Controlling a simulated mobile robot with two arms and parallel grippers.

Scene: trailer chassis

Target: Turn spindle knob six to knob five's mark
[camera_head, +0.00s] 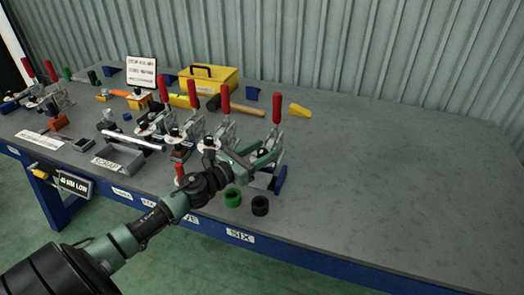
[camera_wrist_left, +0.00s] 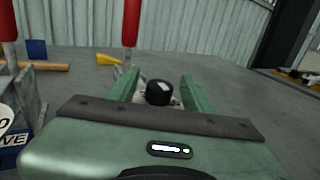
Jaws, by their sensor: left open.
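My left gripper (camera_head: 262,157) reaches in over the front of the table to the rightmost clamp fixture, above the SIX label (camera_head: 240,236). In the left wrist view its two green fingers (camera_wrist_left: 160,82) stand apart, open. A black knob with a white mark (camera_wrist_left: 159,92), apparently knob six, shows between them; contact with the fingers cannot be told. In the head view the gripper hides this knob. The neighbouring fixture to the left has a dark knob (camera_head: 208,143), apparently knob five; its mark is too small to read. My right gripper is out of view.
Red-handled clamps (camera_head: 278,102) stand upright along the row. A green ring (camera_head: 232,197) and a black ring (camera_head: 260,205) sit near the front edge. A hammer (camera_head: 240,106), a yellow wedge (camera_head: 299,110) and a yellow toolbox (camera_head: 209,80) lie behind. The table's right side is clear.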

